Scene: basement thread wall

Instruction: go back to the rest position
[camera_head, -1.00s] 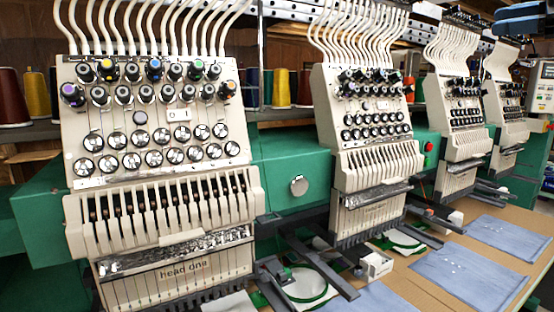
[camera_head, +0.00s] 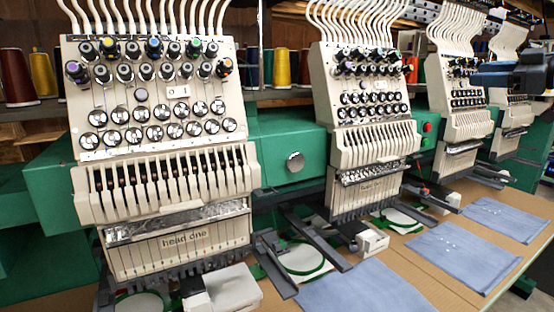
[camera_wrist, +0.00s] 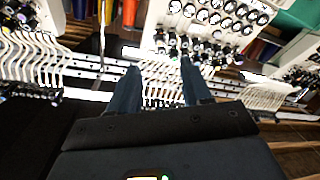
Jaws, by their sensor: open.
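My gripper (camera_wrist: 160,72) shows in the wrist view with its two dark blue fingers apart and nothing between them. Beyond the fingers are a white embroidery head's thread guides and knobs, which appear upside down in that view. A dark blue-black part of my arm (camera_head: 515,76) reaches in from the right edge of the head view, in front of the far embroidery heads. Whether it touches anything there cannot be told. The gripper's fingers cannot be made out clearly in the head view.
The near head labelled "head one" (camera_head: 165,150) stands at left, with more heads (camera_head: 372,120) in a row to the right. Thread cones (camera_head: 42,75) stand on a shelf behind. Blue cloth pieces (camera_head: 460,255) lie on the brown table (camera_head: 425,292) in front.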

